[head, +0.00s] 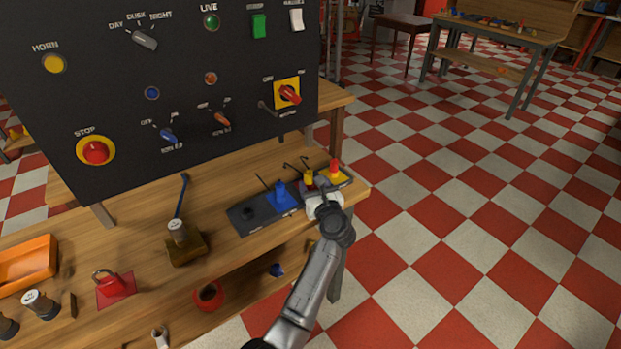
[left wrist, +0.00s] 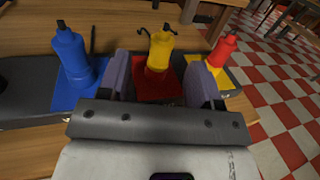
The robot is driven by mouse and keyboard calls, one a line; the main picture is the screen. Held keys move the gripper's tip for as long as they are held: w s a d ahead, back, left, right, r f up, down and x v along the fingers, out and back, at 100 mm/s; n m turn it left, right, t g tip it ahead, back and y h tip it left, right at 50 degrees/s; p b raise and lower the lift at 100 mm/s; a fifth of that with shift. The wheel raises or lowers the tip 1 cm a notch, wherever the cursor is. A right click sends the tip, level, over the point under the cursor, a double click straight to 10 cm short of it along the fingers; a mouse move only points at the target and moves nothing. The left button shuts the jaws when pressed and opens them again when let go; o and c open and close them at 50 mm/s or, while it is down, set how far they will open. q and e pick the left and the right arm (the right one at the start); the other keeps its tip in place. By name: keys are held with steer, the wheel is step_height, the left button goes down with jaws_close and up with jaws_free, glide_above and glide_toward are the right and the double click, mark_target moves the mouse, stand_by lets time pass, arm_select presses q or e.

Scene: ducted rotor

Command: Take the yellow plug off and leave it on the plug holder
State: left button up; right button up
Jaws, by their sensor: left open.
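The yellow plug (head: 309,178) stands upright on a red square base, in a row on the bench between the blue plug (head: 281,196) and the red plug (head: 334,168). My left gripper (head: 316,192) is open at the yellow plug. In the left wrist view the yellow plug (left wrist: 160,50) stands between the two spread purple-grey fingers (left wrist: 161,78), with gaps visible on both sides. The red base (left wrist: 155,86) shows below it. A dark strip (head: 241,220) with a black round fitting lies left of the blue plug; I cannot tell whether this is the plug holder.
The black control panel (head: 190,110) rises behind the bench. The blue plug (left wrist: 72,55) and red plug (left wrist: 222,52) stand close beside the fingers. A red padlock-like piece (head: 115,286) and an orange tray (head: 27,262) lie at left. Checkered floor is open at right.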

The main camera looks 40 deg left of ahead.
mark_target(309, 172)
arm_select(q)
steer(key=shift+w+a, duration=0.25)
steer(key=shift+a, duration=0.25)
steer(key=b+x, duration=0.1)
steer(key=x, duration=0.3)
steer(key=shift+w, duration=0.3)
arm_select(e)
steer(key=shift+w+d+f, duration=0.3)
steer(key=shift+d+f, duration=0.15)
arm_select(q)
steer(key=shift+s, duration=0.1)
steer(key=c, duration=1)
arm_select(e)
steer(key=shift+a, duration=0.2)
arm_select(q)
steer(key=shift+r, duration=0.15)
steer(key=shift+r, duration=0.3)
step_height(309, 172, up, 3)
steer(key=shift+r+p, duration=0.15)
steer(key=shift+p, duration=0.9)
steer(key=d+r+p, duration=0.2)
steer(key=d+r, duration=0.5)
steer(key=d, duration=0.4)
steer(key=shift+w+d, duration=0.35)
arm_select(e)
step_height(309, 172, up, 4)
steer(key=shift+r, duration=0.15)
